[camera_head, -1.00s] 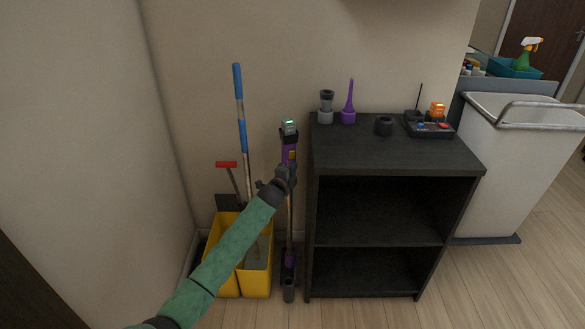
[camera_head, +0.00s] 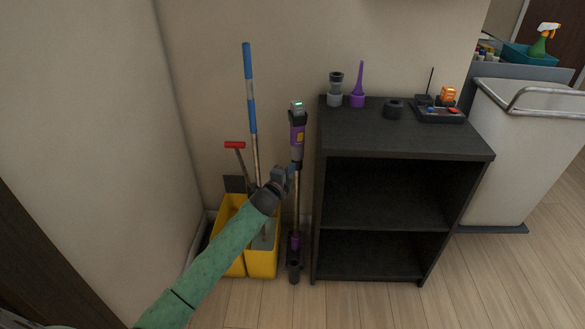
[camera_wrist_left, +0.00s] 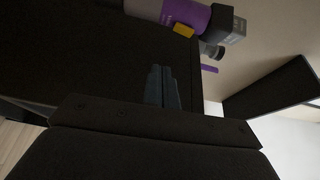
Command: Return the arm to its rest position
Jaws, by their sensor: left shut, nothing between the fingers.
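My left arm comes in from the lower left in the head view, with its green sleeve. Its gripper (camera_head: 291,172) is shut and empty, in front of the upright purple and grey stick vacuum (camera_head: 297,140), just below its purple body. In the left wrist view the closed fingers (camera_wrist_left: 163,88) point up the picture, and the vacuum's purple body (camera_wrist_left: 186,13) lies beyond them, apart from the fingertips. I cannot tell from the head view whether the gripper touches the vacuum's tube. My right gripper is not in view.
A black shelf (camera_head: 400,143) stands right of the vacuum, with attachments and a small tray (camera_head: 440,113) on top. A yellow mop bucket (camera_head: 262,262) with a blue-handled mop (camera_head: 250,90) stands left. A white cart (camera_head: 520,150) is at right. Wood floor is clear in front.

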